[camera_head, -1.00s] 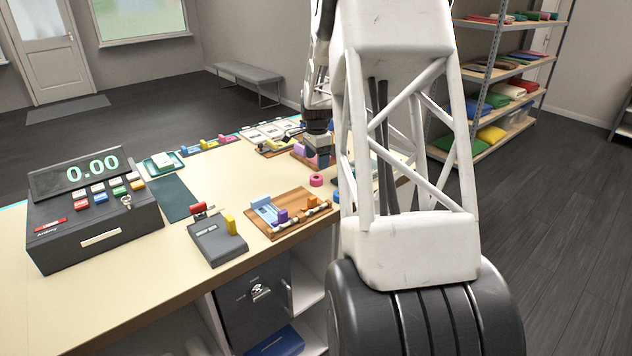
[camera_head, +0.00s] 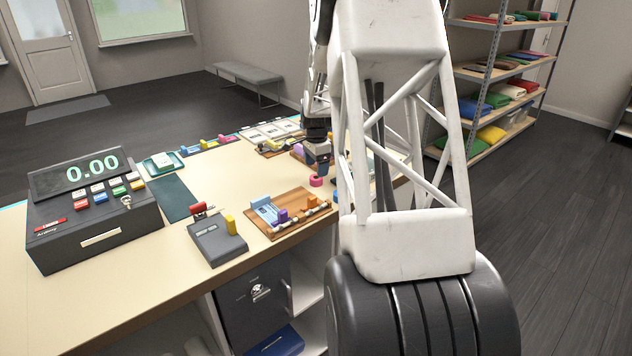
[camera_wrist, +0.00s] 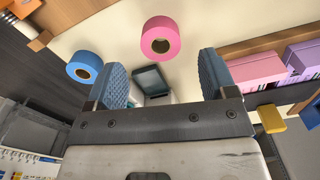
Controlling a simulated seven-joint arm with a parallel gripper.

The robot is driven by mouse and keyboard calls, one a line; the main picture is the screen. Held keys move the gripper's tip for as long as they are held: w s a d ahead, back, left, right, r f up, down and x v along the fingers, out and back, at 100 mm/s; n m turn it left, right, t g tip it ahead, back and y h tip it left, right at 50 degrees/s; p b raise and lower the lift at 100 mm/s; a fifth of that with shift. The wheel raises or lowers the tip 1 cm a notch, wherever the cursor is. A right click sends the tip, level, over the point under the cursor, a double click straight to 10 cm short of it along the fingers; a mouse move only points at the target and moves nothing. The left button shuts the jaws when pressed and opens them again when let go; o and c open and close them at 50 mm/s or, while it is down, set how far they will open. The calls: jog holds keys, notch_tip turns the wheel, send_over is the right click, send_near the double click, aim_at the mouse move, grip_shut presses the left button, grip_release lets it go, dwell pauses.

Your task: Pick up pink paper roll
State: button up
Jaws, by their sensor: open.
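The pink paper roll (camera_head: 316,181) stands on the counter just below my gripper (camera_head: 318,168) in the head view. In the wrist view the pink paper roll (camera_wrist: 161,40) shows its open core and lies beyond the fingertips, roughly centred between them. My gripper (camera_wrist: 163,80) is open, its two blue padded fingers spread apart with nothing between them touching the roll. The roll and the fingers appear apart. In the head view my own arm hides part of the counter to the right of the roll.
A blue roll (camera_wrist: 84,67) lies left of the pink one in the wrist view, close to the left finger. Pink and purple boxes (camera_wrist: 255,68) sit at the right. A wooden tray (camera_head: 290,216) with small items and a cash register (camera_head: 92,208) stand on the counter.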

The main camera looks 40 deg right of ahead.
jog(key=shift+f, duration=2.5)
jog(key=c, duration=1)
jog(key=shift+r, duration=5)
